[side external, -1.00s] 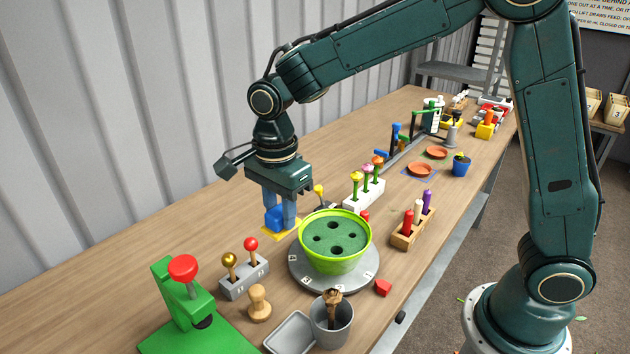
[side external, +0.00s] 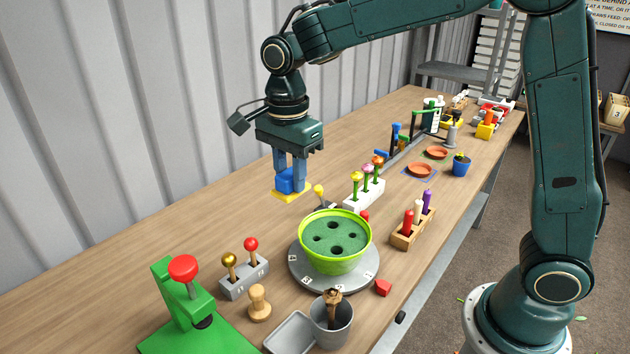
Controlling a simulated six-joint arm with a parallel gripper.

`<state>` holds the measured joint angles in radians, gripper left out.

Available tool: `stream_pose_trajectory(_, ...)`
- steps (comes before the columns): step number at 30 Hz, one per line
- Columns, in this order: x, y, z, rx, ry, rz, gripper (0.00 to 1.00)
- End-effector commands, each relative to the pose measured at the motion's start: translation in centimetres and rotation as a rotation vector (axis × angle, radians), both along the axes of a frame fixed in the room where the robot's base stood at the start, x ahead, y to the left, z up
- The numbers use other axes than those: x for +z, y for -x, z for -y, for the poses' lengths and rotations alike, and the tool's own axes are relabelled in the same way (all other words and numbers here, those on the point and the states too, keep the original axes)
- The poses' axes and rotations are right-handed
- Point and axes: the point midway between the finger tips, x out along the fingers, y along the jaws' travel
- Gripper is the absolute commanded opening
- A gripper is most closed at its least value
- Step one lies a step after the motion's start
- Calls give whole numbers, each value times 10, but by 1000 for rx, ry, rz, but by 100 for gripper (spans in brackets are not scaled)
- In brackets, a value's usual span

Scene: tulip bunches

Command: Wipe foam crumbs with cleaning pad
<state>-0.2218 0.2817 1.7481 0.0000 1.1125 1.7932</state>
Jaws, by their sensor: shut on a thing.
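My gripper (side external: 290,178) is shut on the blue handle of the cleaning pad (side external: 290,194). The pad has a yellow base and hangs above the table, behind and to the left of the green pot. The lime-green pot (side external: 334,267) holds dark green foam with several holes and stands on a round grey turntable (side external: 364,280). I cannot make out foam crumbs at this size.
Close around the pot are a white rack of tulips (side external: 363,194), a wooden peg holder (side external: 412,232), a grey tool holder (side external: 244,281) and a green press (side external: 186,305). A grey cup (side external: 332,322) and a tray (side external: 290,334) stand in front. The table's left rear is clear.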

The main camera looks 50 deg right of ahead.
Motion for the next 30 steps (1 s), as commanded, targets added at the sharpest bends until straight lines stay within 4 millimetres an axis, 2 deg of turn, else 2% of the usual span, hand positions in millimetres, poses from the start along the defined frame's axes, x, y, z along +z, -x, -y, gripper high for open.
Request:
stream_pose_trajectory(6,0,-11,57,-8,0,1,10)
stream_pose_trajectory(14,0,-13,131,-8,0,1,10)
stream_pose_trajectory(24,0,4,226,-7,0,1,10)
stream_pose_trajectory(30,0,20,271,-5,0,1,10)
